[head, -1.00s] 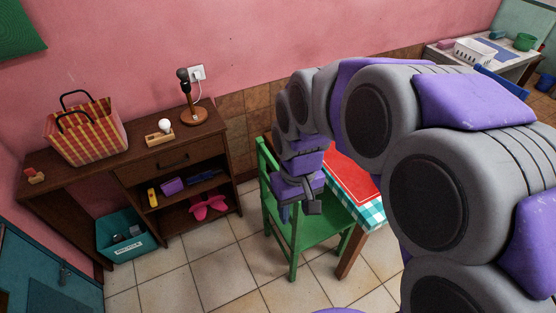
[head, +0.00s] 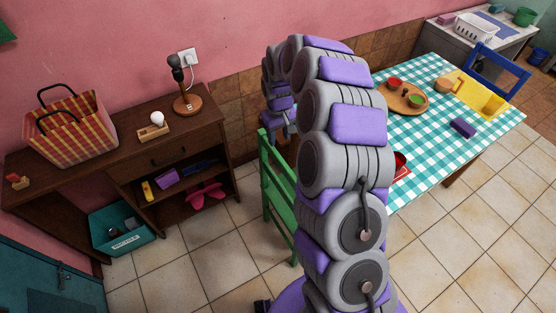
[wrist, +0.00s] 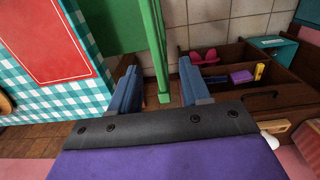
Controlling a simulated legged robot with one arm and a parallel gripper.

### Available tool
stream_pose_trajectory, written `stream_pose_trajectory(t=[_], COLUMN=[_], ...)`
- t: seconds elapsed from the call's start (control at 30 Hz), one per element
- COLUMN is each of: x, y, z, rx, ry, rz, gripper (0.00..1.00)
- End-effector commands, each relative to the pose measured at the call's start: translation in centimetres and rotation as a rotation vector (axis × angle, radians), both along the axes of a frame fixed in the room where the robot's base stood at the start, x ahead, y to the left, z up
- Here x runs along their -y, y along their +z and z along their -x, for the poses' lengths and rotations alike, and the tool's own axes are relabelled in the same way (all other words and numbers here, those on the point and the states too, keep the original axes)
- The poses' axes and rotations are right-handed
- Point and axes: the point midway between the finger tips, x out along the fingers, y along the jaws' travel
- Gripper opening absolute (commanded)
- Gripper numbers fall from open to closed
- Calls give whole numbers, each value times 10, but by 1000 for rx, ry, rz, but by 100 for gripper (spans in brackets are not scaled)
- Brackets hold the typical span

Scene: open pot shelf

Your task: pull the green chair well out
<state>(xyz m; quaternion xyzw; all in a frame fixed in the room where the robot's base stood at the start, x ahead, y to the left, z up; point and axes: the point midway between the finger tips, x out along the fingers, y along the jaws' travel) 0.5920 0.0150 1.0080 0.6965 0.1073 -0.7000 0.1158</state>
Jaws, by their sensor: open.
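The green chair (head: 275,195) stands at the left end of the table, with its slatted back toward the dresser. My arm hides much of its seat. My gripper (head: 284,128) is near the wall-side top end of the chair back, partly hidden by my arm. In the wrist view, my gripper (wrist: 158,88) has its two blue fingers apart. A green upright of the chair (wrist: 157,55) shows in the gap between them. I cannot tell how deep the upright sits between the fingers; no grip on it shows.
The table with checked cloth (head: 440,140) is right of the chair and holds a wooden tray (head: 405,99). A brown dresser (head: 150,160) with a lamp (head: 187,90) stands left against the wall. Tiled floor (head: 200,255) between dresser and chair is clear.

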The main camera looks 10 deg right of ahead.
Motion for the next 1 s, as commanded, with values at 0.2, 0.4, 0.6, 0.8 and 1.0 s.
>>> stream_pose_trajectory(t=[0.2,0.4,0.6,0.8,1.0], x=[10,2,-3,3,9], y=[-12,-39,-78,-117,-156], z=[-2,-1,-2,-2,0], rx=[0,-3,-2,0,-4], ry=[-3,-2,-2,-2,-3], rz=[-7,1,6,1,-4], gripper=[47,47,47,47,47])
